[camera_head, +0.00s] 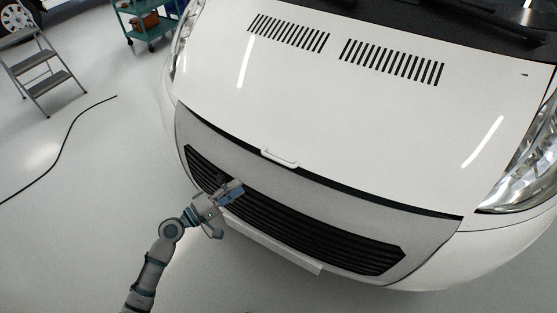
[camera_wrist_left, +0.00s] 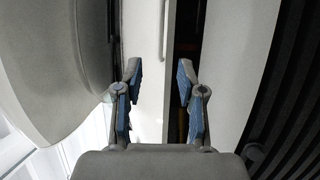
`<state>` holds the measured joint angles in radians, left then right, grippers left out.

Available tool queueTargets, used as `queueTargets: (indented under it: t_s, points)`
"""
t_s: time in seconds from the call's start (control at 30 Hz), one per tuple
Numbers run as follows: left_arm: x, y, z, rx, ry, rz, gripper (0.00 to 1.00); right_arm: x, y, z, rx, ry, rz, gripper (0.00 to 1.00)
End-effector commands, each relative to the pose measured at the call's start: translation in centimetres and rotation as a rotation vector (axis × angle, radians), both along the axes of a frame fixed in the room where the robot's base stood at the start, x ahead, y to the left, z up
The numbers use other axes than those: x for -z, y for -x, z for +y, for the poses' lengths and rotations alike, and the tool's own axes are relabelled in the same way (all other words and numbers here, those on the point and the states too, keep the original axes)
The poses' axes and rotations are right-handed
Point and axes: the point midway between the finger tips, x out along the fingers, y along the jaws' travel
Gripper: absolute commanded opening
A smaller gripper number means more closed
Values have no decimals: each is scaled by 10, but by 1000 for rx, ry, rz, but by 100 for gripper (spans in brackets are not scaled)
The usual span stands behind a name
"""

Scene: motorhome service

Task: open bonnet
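The white bonnet (camera_head: 350,110) fills the middle of the head view. A dark gap (camera_head: 350,191) runs along its front edge, above the grey front panel. A small white handle-like tab (camera_head: 279,157) sits at the middle of that edge. My left gripper (camera_head: 236,190) is in front of the black grille, below and left of the tab, and looks apart from it. In the left wrist view my left gripper (camera_wrist_left: 159,80) is open, its blue pads apart with nothing held. Pale panels and a dark gap (camera_wrist_left: 187,40) show beyond the fingers. My right gripper is not in view.
The black slatted grille (camera_head: 310,230) and a white plate (camera_head: 272,246) are below the bonnet edge. A headlight (camera_head: 525,165) is at the right. A step ladder (camera_head: 38,65), a green trolley (camera_head: 145,20) and a black cable (camera_head: 62,145) are at the left. The floor between is clear.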

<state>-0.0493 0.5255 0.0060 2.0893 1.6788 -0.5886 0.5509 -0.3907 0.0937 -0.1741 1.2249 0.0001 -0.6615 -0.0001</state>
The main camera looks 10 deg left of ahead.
Motion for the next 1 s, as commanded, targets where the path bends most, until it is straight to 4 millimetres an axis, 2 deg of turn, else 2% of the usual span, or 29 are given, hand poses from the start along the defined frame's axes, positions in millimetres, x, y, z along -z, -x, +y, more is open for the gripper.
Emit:
queueTargets:
  t_s: [0.17,0.4,0.6,0.8,1.0]
  points:
    - [-6,-23,-22,-1,2,-2,39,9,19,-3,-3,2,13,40]
    - [-9,-64,-63,-1,0,-1,39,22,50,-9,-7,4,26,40]
    - [-10,-94,-94,-1,-1,0,39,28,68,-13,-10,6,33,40]
    - [-10,-112,-112,-1,-3,0,39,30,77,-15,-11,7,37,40]
    - [-10,-117,-117,-2,-6,0,39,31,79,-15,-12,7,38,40]
